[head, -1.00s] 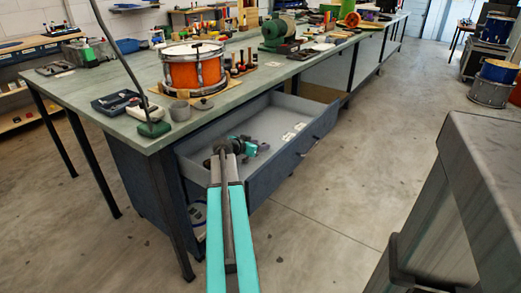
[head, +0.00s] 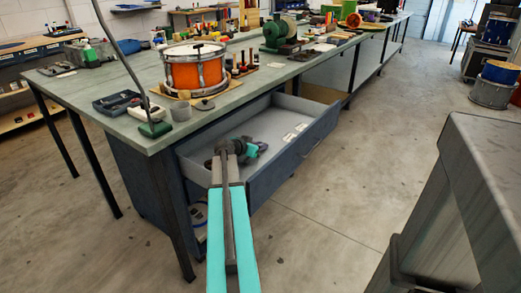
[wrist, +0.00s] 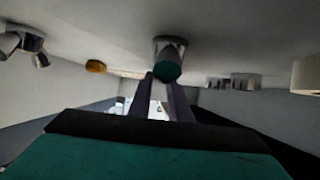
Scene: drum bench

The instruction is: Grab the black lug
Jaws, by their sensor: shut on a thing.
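My gripper (head: 250,151) is low inside the open drawer (head: 280,150), and my arm hides part of the drawer floor. In the wrist view my two dark fingers (wrist: 164,88) close around a dark, rounded lug (wrist: 168,66) at their tips. The lug has a dark greenish-black end and a greyer part behind it. It seems close to the drawer's pale floor; I cannot tell whether it touches. In the head view the lug is hidden by my gripper and arm.
Other small parts lie in the drawer: chrome pieces (wrist: 30,42), an amber piece (wrist: 96,66), several grey pieces (wrist: 235,82) and a white cylinder (wrist: 306,75). The drawer's walls surround my gripper. An orange drum (head: 194,70) stands on the bench above.

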